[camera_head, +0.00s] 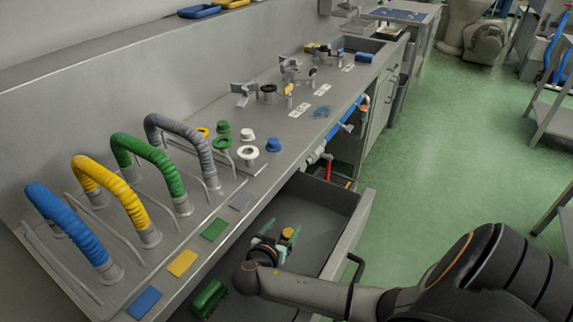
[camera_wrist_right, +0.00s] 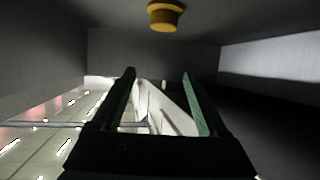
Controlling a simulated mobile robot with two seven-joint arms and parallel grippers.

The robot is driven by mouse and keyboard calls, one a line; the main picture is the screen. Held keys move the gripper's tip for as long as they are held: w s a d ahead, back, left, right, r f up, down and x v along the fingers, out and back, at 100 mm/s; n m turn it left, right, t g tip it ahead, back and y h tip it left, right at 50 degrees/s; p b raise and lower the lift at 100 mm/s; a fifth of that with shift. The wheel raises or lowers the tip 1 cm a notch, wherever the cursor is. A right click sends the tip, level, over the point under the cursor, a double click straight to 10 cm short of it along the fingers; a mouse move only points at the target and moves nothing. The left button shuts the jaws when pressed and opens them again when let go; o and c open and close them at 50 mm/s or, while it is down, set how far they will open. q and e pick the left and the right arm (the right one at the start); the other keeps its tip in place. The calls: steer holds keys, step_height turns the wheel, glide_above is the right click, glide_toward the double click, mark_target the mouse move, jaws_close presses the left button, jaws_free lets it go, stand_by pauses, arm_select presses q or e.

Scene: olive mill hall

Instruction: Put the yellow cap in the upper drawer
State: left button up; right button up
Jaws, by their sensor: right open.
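The upper drawer (camera_head: 325,207) stands pulled open under the counter. The yellow cap (camera_head: 288,232) is inside the drawer, close to the tips of my right gripper (camera_head: 277,239). The right wrist view shows the cap (camera_wrist_right: 165,16) at the top, beyond the fingertips and apart from them. My right gripper (camera_wrist_right: 158,98) is open with nothing between its green fingers, and reaches down into the drawer. Whether the cap rests flat on the drawer floor is hard to tell. My left gripper is not in view.
A green brush (camera_head: 209,299) lies in the near part of the drawer. The counter holds colored hoses (camera_head: 142,150), small caps and rings (camera_head: 247,152), and metal fittings (camera_head: 290,70). The drawer handle (camera_head: 355,270) sticks out beside my right arm. Green floor (camera_head: 430,150) at right is clear.

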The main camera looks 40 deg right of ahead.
steer(key=v, duration=0.9)
steer(key=shift+s+a+r, duration=0.1)
